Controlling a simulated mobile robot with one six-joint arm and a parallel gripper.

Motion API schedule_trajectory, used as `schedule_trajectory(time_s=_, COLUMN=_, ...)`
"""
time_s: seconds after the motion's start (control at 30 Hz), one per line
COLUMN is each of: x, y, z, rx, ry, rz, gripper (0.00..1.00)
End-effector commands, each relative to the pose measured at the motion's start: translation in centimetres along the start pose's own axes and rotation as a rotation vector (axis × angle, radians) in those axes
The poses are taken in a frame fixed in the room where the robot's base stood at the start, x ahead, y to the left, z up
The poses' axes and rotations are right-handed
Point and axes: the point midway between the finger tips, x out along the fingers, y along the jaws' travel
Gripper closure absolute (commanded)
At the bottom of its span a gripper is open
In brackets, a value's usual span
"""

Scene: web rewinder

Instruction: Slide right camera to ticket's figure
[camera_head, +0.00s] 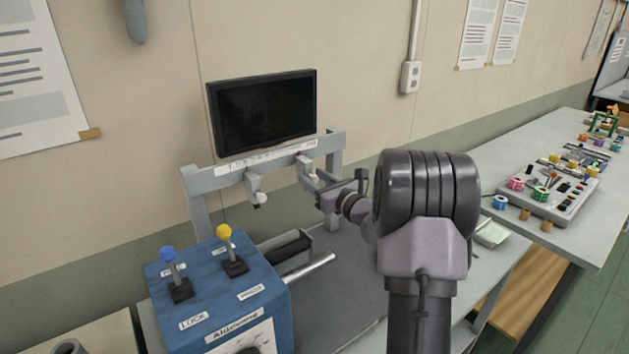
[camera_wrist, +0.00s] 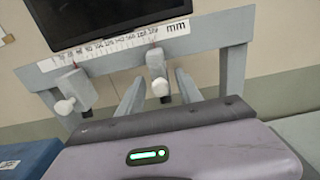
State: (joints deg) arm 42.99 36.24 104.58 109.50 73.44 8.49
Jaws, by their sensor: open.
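A grey frame carries a crossbar with a white millimetre scale (camera_wrist: 125,42) below the dark screen. Two small grey cameras with white round ends hang from the bar. The right camera (camera_head: 308,172) also shows in the wrist view (camera_wrist: 158,72); the left camera (camera_head: 257,190) also shows there (camera_wrist: 75,91). My gripper (camera_head: 327,191) is open near the right camera. In the wrist view, its fingers (camera_wrist: 160,80) appear on either side of that camera, with gaps; contact is not visible. Scale figures are too small to read surely. I cannot make out a ticket figure.
A blue control box (camera_head: 220,292) with blue and yellow levers stands at front left. The screen (camera_head: 264,108) is above the bar. A dark roller and a pale bar lie below. A side table (camera_head: 560,225) at right holds a tray of coloured spools.

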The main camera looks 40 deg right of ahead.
Motion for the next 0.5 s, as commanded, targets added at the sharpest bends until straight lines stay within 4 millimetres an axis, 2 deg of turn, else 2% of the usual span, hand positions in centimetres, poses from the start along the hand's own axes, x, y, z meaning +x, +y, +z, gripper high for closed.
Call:
schedule_trajectory(time_s=0.17, x=0.01, y=0.00, z=0.02, rx=0.000, ry=0.000, rz=0.000, gripper=0.58)
schedule_trajectory(time_s=0.27, x=-0.01, y=0.00, z=0.02, rx=0.000, ry=0.000, rz=0.000, gripper=0.74)
schedule_trajectory(time_s=0.4, x=-0.02, y=0.00, z=0.02, rx=0.000, ry=0.000, rz=0.000, gripper=1.00)
schedule_trajectory(time_s=0.5, x=-0.03, y=0.00, z=0.01, rx=0.000, ry=0.000, rz=0.000, gripper=1.00)
